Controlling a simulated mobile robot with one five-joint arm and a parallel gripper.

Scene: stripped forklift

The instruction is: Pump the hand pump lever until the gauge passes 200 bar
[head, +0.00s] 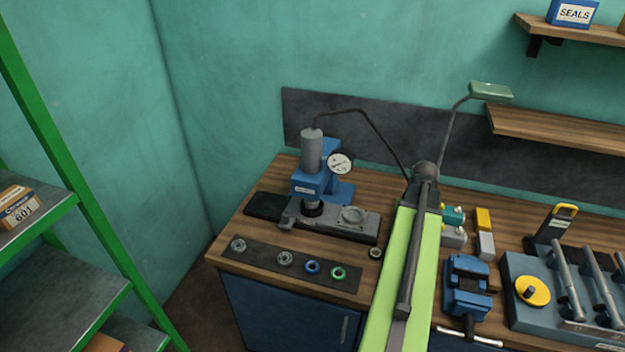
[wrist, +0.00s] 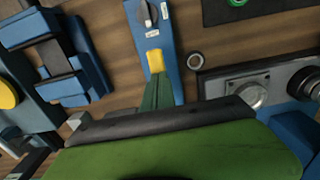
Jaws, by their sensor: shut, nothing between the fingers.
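The gauge (head: 340,163) is a white dial on the blue press (head: 313,185) in the head view; its reading is too small to tell. A dark hose (head: 368,124) runs from the press top down behind my arm. In the wrist view the blue pump body (wrist: 151,34) bears white labels and a dark knob. My gripper (wrist: 157,74) shows there as two dark green fingers shut together, above the pump. A yellow piece lies at their tips; I cannot tell whether it is part of them or the lever's grip. My arm hides the pump and lever in the head view.
A blue vise (head: 467,288) stands right of my arm. Yellow and grey blocks are behind it. A dark mat (head: 262,258) with several rings lies left; a loose ring (head: 376,253) is beside my arm. A lamp (head: 491,92) rises behind. A green rack (head: 95,230) stands far left.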

